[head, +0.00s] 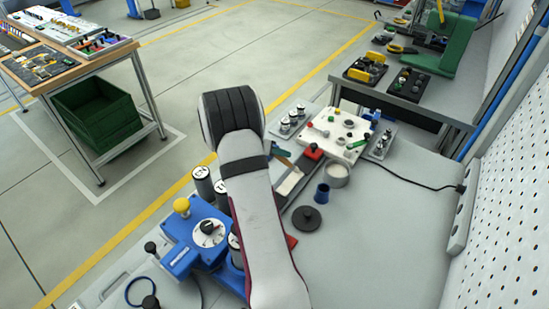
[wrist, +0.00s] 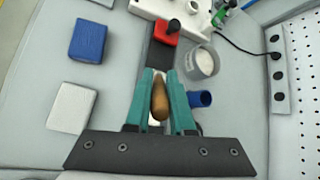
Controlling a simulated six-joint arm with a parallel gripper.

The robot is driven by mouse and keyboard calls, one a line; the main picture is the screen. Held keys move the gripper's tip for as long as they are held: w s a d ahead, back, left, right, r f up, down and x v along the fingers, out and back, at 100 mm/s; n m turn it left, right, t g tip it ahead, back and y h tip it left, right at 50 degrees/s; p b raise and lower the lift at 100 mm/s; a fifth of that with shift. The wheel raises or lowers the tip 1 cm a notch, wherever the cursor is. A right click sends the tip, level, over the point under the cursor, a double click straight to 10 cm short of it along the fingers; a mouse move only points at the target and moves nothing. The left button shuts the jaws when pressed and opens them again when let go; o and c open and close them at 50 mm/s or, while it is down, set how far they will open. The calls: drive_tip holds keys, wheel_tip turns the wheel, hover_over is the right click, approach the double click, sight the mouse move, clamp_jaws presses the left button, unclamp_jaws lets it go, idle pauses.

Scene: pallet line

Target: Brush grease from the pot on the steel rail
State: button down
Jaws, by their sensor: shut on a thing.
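My gripper (wrist: 159,75) has teal fingers and is shut on a brush, whose brown wooden handle (wrist: 159,101) lies between them in the wrist view. The brush's bristle end cannot be made out there. The dark steel rail (wrist: 157,55) runs beyond the fingertips, with a red block with a black knob (wrist: 167,32) at its far end. The grease pot (wrist: 207,62), a round grey cup with pale contents, stands right of the rail. The pot also shows in the head view (head: 337,178), where my arm hides part of the rail and most of my gripper.
A blue cup (head: 322,193) and a black round lid (head: 307,219) are near the pot. A white fixture board (head: 345,125) stands beyond. A blue device (head: 190,245) is left of my arm. Blue (wrist: 88,41) and white (wrist: 70,106) blocks lie left.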

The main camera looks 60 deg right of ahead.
drive_tip(key=shift+s+d, duration=0.3)
drive_tip(key=shift+d, duration=0.2)
drive_tip(key=shift+s+d, duration=0.3)
drive_tip(key=shift+d, duration=0.2)
drive_tip(key=shift+s+a, duration=0.1)
drive_tip(key=shift+a, duration=5.7)
drive_tip(key=shift+d, duration=5.8)
wheel_tip(320, 180, up, 8)
